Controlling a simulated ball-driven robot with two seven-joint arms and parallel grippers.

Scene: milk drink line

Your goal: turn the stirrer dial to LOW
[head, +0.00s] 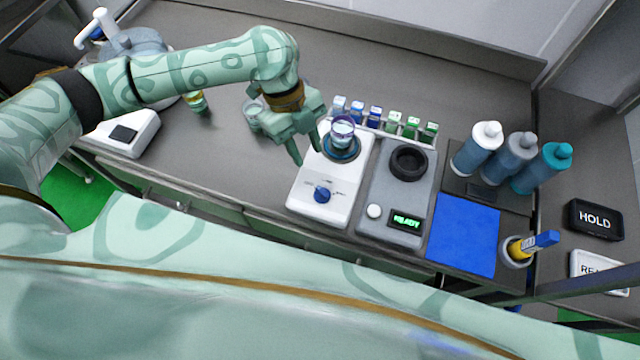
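The white stirrer (309,208) stands near the front edge of the counter. Its blue dial (322,195) sits on the front part, with small printed marks around it too small to read. I cannot tell which mark the dial points to. A glass vessel with purple-blue contents (342,131) stands on the stirrer's round plate. My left gripper (307,156) hangs at the stirrer's back left, above and behind the dial and apart from it. Its fingers point down with a gap between them, and nothing shows in them. My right gripper is not in view.
Right of the stirrer is a grey device (399,193) with a READY display. Several small capped vials (392,121) line up behind. Bottles (478,148) and a blue mat (464,235) are farther right. A glass (254,114) stands behind my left gripper; a white scale (122,133) is at left.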

